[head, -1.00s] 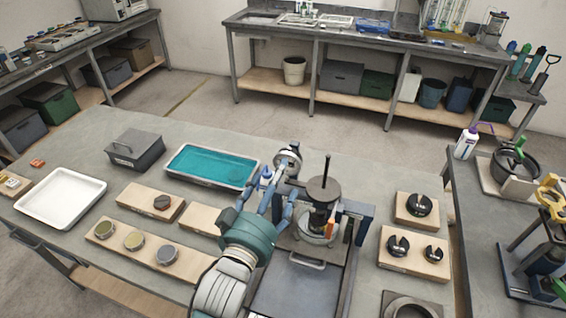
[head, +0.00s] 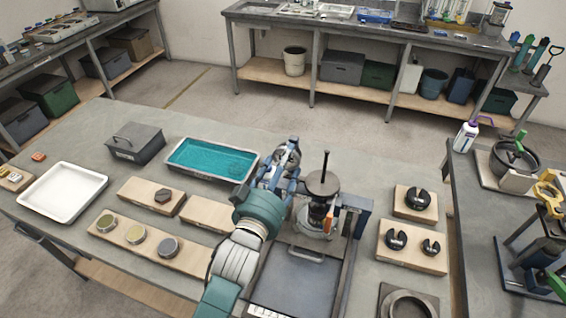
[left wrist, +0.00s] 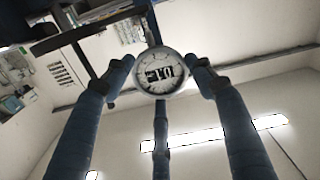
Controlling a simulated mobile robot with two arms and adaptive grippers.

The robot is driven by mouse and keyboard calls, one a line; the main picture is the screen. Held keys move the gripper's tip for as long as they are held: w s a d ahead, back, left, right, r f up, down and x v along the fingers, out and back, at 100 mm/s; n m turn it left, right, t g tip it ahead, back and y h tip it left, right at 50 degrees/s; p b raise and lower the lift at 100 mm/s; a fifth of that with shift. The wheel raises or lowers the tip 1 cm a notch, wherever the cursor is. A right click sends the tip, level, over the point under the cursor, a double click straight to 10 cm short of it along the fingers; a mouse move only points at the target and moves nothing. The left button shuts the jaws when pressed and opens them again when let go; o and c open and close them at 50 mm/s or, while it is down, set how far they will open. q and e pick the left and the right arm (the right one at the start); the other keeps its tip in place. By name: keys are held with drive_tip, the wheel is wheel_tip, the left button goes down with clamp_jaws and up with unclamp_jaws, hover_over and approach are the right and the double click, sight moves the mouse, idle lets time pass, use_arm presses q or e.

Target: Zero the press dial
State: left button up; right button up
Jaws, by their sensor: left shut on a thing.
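The round press dial (head: 287,153) is at the back left of the press (head: 324,184). It faces me in the left wrist view (left wrist: 167,74), with dark marks on a pale face too small to read surely. My left gripper (head: 279,170) has its blue fingers on either side of the dial's rim and is shut on it. The fingers and wrist hide part of the dial in the head view. The press has a dark round plate, an upright rod and an orange tab. My right gripper is not in view.
A teal tray (head: 250,176) and a lidded grey box (head: 135,142) lie to the left. Wooden blocks with several round pieces lie nearer. Slotted black weights (head: 420,198) sit on blocks to the right. A white tray (head: 98,181) is at far left.

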use_arm(q)
drive_tip(key=m, duration=0.2)
drive_tip(key=r+m+p, duration=0.1)
drive_tip(key=m, duration=0.2)
drive_tip(key=shift+w+p, duration=0.1)
drive_tip(key=shift+p, duration=0.2)
drive_tip(key=shift+r, duration=0.1)
drive_tip(key=o, duration=1.1)
drive_tip(key=shift+f, duration=0.2)
drive_tip(key=shift+s+f, duration=0.1)
drive_tip(key=shift+s, duration=0.15)
drive_tip(key=v, duration=1.1)
drive_tip(key=shift+s+a, duration=0.15)
drive_tip(key=shift+s, duration=0.25)
